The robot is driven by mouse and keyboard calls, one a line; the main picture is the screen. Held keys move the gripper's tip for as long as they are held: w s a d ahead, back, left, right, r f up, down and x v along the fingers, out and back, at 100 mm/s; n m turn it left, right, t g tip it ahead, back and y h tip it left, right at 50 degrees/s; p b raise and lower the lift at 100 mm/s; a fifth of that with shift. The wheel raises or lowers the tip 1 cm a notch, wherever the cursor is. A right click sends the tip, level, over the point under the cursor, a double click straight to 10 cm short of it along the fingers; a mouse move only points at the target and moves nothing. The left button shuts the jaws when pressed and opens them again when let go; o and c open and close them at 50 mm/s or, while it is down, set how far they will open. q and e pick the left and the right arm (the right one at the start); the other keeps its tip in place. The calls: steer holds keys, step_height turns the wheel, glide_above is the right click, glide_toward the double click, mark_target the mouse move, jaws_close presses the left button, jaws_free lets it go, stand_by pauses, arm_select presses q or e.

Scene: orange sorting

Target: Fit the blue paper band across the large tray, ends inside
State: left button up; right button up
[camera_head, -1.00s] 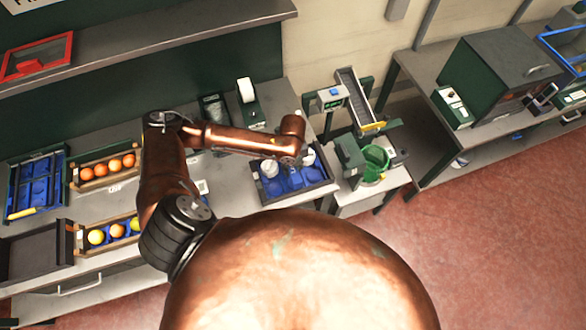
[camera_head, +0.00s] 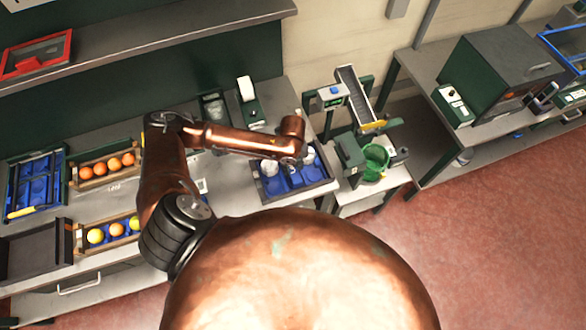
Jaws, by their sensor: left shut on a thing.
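My copper-coloured left arm reaches across the bench from the left. Its wrist ends over a dark-framed tray with blue compartments (camera_head: 320,187). My left gripper (camera_head: 286,160) is mostly hidden under the wrist, low over the back of this tray. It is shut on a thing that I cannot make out. Two whitish objects, one on the left (camera_head: 268,168) and one on the right (camera_head: 308,156), show in the tray on either side of the wrist. I cannot pick out the blue paper band against the blue compartments. My right gripper is not in view.
A second blue tray (camera_head: 38,185) with a yellow strip stands at the far left. Wooden crates of oranges (camera_head: 107,167) and mixed fruit (camera_head: 112,232) stand beside it, near a dark empty tray (camera_head: 35,250). A machine with a green bowl (camera_head: 375,160) stands right of the blue-compartment tray.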

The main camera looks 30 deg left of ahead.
arm_select(q)
steer(key=o, duration=0.9)
steer(key=shift+o, duration=0.5)
steer(key=shift+o, duration=1.3)
steer(key=shift+r, duration=0.15)
steer(key=shift+r+p, duration=1.5)
steer(key=shift+p, duration=0.25)
step_height(320, 180, up, 3)
steer(key=p, duration=0.3)
steer(key=shift+f, duration=0.2)
steer(key=shift+r+p, duration=1.1)
